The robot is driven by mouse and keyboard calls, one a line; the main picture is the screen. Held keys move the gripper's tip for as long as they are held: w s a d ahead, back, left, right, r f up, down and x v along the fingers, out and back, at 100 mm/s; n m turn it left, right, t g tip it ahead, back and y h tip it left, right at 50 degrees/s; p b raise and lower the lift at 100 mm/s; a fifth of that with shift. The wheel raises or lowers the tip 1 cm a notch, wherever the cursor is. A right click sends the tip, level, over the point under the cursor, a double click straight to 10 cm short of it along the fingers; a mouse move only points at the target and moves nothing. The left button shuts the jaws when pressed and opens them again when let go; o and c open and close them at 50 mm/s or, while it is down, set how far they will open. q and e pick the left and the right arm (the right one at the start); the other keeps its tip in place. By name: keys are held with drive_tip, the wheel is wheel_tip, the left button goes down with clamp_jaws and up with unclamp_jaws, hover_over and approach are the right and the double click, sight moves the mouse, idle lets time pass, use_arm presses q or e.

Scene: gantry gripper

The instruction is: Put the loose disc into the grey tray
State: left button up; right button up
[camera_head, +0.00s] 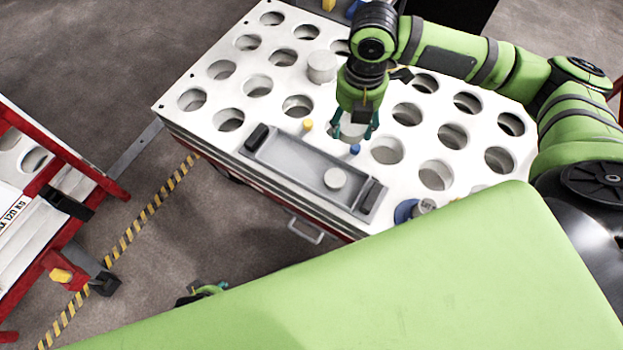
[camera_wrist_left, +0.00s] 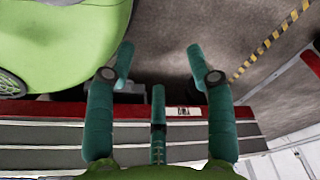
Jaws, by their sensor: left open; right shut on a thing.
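The grey tray (camera_head: 290,158) lies on the white perforated table top, with dark handles at both ends. One pale disc (camera_head: 336,179) rests inside it toward its right end. My right gripper (camera_head: 355,134) is over the table just behind the tray, pointing down, and is shut on a pale disc (camera_head: 346,131) partly hidden by the fingers. I cannot tell how high that disc is above the table. My left gripper (camera_wrist_left: 163,62) is open and empty, over the floor beside a red-edged grey structure; only a bit of it shows in the head view (camera_head: 207,290).
The white table (camera_head: 215,93) has many round holes. A pale cylinder (camera_head: 321,66) stands in its back half. A yellow peg (camera_head: 308,125) and a blue peg (camera_head: 355,149) are behind the tray. A red-framed cart (camera_head: 60,170) stands at the left.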

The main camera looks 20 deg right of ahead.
use_arm(q)
drive_tip(key=w+f+b, duration=0.3)
drive_tip(key=w+b, duration=0.1)
drive_tip(key=b, duration=0.6)
use_arm(e)
wheel_tip(320, 180, down, 15)
drive_tip(key=d+n, duration=0.2)
drive_tip(key=n, duration=1)
drive_tip(key=b, duration=0.3)
hover_over(311, 170)
drive_tip(key=shift+n, duration=0.4)
wheel_tip(311, 170, down, 8)
drive_tip(key=shift+r, duration=0.1)
drive_tip(key=shift+f+b, duration=0.4)
drive_tip(key=shift+f, duration=0.65)
drive_tip(key=shift+f+b, duration=0.55)
drive_tip(key=shift+f, duration=0.25)
use_arm(q)
wheel_tip(311, 170, up, 13)
drive_tip(key=w+d+t, duration=0.1)
drive_tip(key=w+t, duration=0.1)
drive_tip(key=shift+w+r+t, duration=0.15)
drive_tip(key=shift+t, duration=0.25)
use_arm(e)
drive_tip(key=shift+f, duration=0.1)
drive_tip(key=shift+f, duration=0.1)
